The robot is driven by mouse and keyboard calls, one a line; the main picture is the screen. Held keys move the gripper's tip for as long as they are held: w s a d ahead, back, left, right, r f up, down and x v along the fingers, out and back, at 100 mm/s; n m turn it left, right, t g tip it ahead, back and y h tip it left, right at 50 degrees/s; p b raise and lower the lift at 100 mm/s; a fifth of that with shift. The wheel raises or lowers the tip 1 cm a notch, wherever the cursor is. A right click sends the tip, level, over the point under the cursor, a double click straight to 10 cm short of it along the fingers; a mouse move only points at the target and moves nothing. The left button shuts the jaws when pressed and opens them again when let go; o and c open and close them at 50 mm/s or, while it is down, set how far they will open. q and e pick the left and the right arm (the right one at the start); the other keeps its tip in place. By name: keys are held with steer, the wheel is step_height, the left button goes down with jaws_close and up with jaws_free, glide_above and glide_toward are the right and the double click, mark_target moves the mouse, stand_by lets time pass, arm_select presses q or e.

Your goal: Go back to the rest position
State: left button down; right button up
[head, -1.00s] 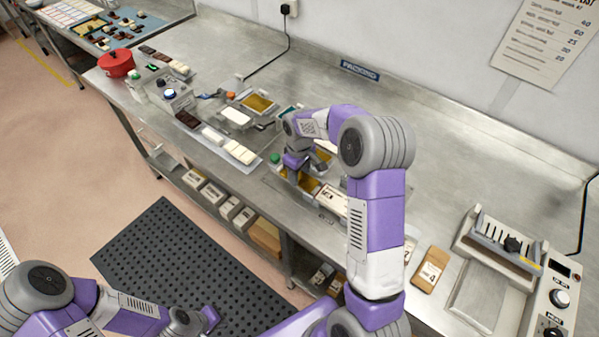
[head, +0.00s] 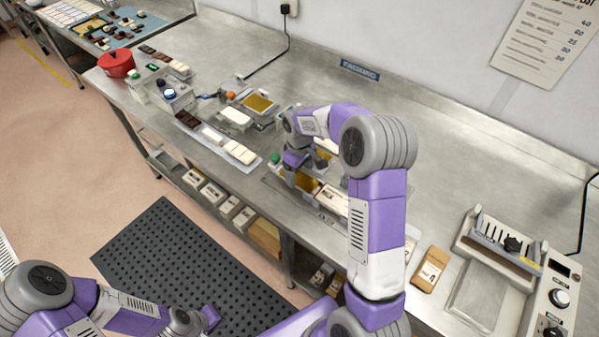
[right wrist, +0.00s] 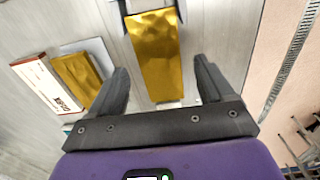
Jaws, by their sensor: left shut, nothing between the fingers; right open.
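My right gripper (head: 308,168) is over the bench, low above the gold-wrapped bars near its front edge. In the right wrist view my right gripper (right wrist: 162,76) is open. A gold bar (right wrist: 158,58) shows between and beyond its fingers, not gripped; whether the fingertips touch it I cannot tell. My left gripper (head: 207,318) is low at the bottom of the head view, over the floor by the black mat, shut and empty. Its fingers show only small. My right arm hides part of the bench around the right gripper.
The steel bench (head: 430,150) has bare room behind and right of my right arm. A tray of bars (head: 240,152), a red pot (head: 116,63), a brown packet (head: 431,270) and a sealing machine (head: 505,250) stand on it. A black mat (head: 180,255) lies on the floor.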

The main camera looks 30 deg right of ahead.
step_height(320, 180, up, 6)
steer(key=shift+r+p, duration=0.25)
steer(key=shift+p, duration=0.1)
